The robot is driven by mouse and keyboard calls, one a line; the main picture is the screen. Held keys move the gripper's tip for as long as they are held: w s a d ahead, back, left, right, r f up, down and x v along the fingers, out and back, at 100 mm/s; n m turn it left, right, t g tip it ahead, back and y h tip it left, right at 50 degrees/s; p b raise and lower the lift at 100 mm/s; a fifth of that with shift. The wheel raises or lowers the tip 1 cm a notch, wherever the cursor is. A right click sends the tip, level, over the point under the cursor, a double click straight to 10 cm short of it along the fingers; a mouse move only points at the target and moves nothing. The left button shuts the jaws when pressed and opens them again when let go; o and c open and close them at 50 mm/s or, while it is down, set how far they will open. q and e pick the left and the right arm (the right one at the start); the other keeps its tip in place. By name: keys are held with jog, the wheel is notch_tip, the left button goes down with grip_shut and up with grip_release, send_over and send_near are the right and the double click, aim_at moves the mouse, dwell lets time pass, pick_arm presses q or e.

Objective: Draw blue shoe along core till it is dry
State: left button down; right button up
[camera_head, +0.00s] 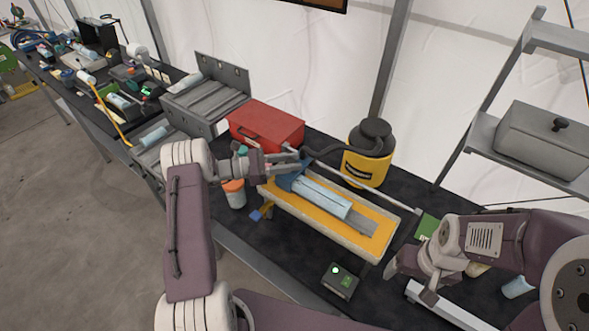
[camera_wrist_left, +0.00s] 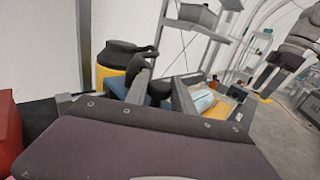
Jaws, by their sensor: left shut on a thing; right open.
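The core (camera_head: 322,197) is a pale blue-white cylinder lying along a yellow tray (camera_head: 386,232); its grey end points right. The blue shoe (camera_head: 287,182) sits at the core's left end, partly hidden under my left gripper (camera_head: 299,166), which is shut on it. In the left wrist view the blue shoe (camera_wrist_left: 116,87) shows beside the dark gripper fingers, and the core (camera_wrist_left: 203,101) lies beyond them. Whether the shoe touches the core all round is hidden. My right gripper (camera_head: 412,285) is open and empty, right of the tray.
A yellow-black vacuum canister (camera_head: 366,160) with a hose stands behind the tray, next to a red toolbox (camera_head: 265,127). A small box with a lit green lamp (camera_head: 340,281) sits in front. An orange-lidded jar (camera_head: 234,193) stands left of the tray. Shelves rise at right.

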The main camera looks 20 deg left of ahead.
pick_arm(q)
jog(key=shift+s+d+r, duration=0.15)
jog(key=shift+d, duration=0.45)
jog(key=c, duration=1.1)
grip_release()
jog(key=shift+s+d, duration=0.1)
jog(key=shift+d, duration=0.25)
jog(key=shift+o, duration=0.2)
jog(key=shift+a, duration=0.45)
jog(key=b+v, duration=0.4)
jog(key=v, duration=0.4)
jog(key=shift+s+a, duration=0.15)
jog(key=shift+a, duration=0.2)
pick_arm(e)
jog(key=f, duration=0.2)
jog(key=d+f, duration=0.1)
jog(key=f, duration=0.1)
jog(key=shift+s+f, duration=0.15)
jog(key=shift+f, duration=0.05)
pick_arm(q)
jog(key=shift+d, duration=0.1)
